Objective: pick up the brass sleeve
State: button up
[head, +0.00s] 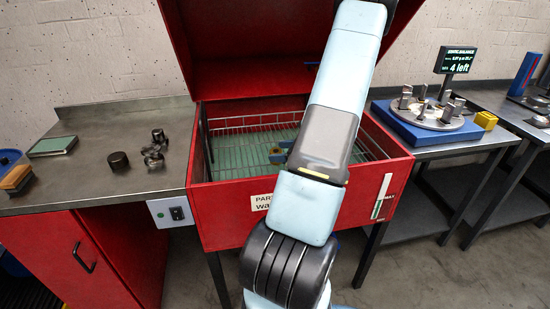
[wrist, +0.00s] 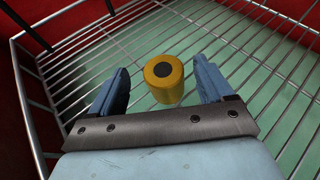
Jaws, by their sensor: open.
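The brass sleeve (wrist: 164,80) is a short yellow cylinder with a dark round centre on its top. In the wrist view it stands in the wire basket (wrist: 75,48), over green liquid or a green floor. My gripper (wrist: 165,88) is open, with one blue finger on each side of the sleeve and a visible gap to both. Whether the fingertips are level with the sleeve or above it, I cannot tell. In the head view my gripper is inside the red parts washer (head: 228,218), largely hidden behind my arm. A small yellow patch shows there, too small to identify.
The basket's wire walls and the red tub walls surround my gripper. The washer's red lid (head: 250,60) stands open above. A steel bench (head: 100,185) with dark parts (head: 155,150) is at left. A blue balancing stand (head: 425,125) with a display (head: 456,60) is at right.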

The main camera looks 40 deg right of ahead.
aim_at(271, 152)
jog(key=x, duration=0.5)
jog(key=shift+d+f, duration=0.25)
jog(key=shift+f, duration=0.05)
grip_shut()
dwell(0.5)
jog(key=shift+r, duration=0.15)
